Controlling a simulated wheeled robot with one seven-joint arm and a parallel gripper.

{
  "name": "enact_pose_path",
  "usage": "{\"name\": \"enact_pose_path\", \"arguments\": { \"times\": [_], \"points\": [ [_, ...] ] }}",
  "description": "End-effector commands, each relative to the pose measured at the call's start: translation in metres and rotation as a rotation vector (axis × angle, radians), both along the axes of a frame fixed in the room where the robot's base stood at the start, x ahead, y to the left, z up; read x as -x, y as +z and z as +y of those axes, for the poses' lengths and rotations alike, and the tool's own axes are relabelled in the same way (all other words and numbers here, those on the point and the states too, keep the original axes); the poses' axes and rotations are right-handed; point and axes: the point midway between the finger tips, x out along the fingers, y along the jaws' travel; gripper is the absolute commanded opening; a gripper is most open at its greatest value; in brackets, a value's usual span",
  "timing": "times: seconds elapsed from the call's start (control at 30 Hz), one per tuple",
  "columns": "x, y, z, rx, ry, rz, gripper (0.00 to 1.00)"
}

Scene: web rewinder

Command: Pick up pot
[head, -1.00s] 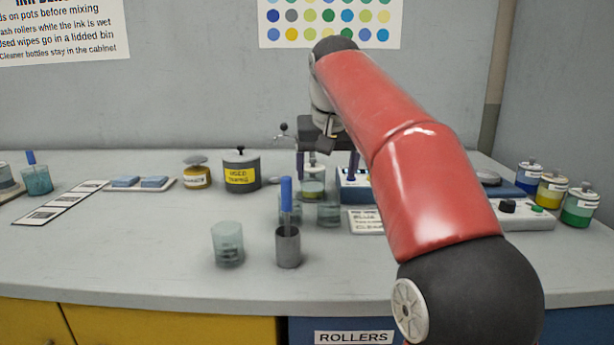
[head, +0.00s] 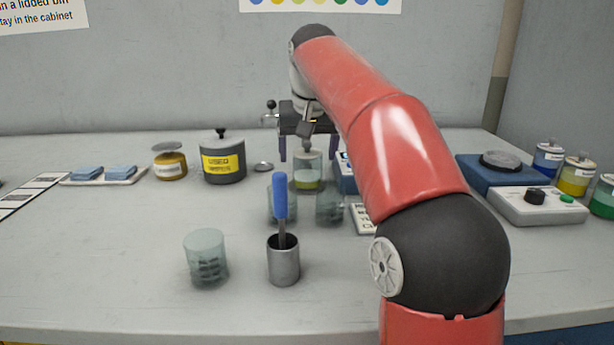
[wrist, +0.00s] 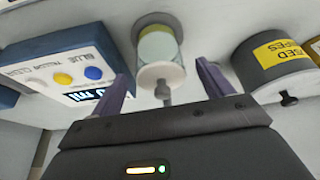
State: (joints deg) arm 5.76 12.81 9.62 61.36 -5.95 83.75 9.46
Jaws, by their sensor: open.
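A clear pot with yellow-green contents (head: 308,178) stands on the counter below my gripper (head: 308,148). In the wrist view the pot (wrist: 158,45) shows a pale lid with a small knob towards me. My gripper (wrist: 163,76) is open and empty, with its two purple fingers spread to either side of the pot's knob end in that view. I cannot tell whether the fingers are level with the pot; no contact shows. Several other pots are in view: a yellow one (head: 170,164) at the left and blue (head: 547,157), yellow (head: 575,176) and green (head: 602,197) ones at the right.
A grey "used wipes" bin (head: 223,165) stands left of the pot, and a blue-and-white box (wrist: 75,70) is close on its other side. Glass beakers (head: 206,258) and a metal cup (head: 283,262) with a blue-handled tool stand in front. The front counter edge is clear.

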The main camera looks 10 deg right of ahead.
Motion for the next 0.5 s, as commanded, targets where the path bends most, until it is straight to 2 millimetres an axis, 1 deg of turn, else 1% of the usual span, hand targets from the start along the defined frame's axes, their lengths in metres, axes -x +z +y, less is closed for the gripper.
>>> {"name": "enact_pose_path", "arguments": {
  "times": [0.03,0.1,0.2,0.43,0.5],
  "points": [
    [-0.003,-0.011,0.000,0.000,0.000,0.004,0.79],
    [-0.007,-0.021,0.000,0.000,0.001,0.004,0.79],
    [-0.011,-0.031,-0.001,0.000,0.001,0.002,0.79],
    [-0.013,-0.032,-0.001,0.000,0.001,0.001,0.79],
    [-0.012,-0.032,-0.001,0.000,0.001,0.001,0.70]
  ]
}}
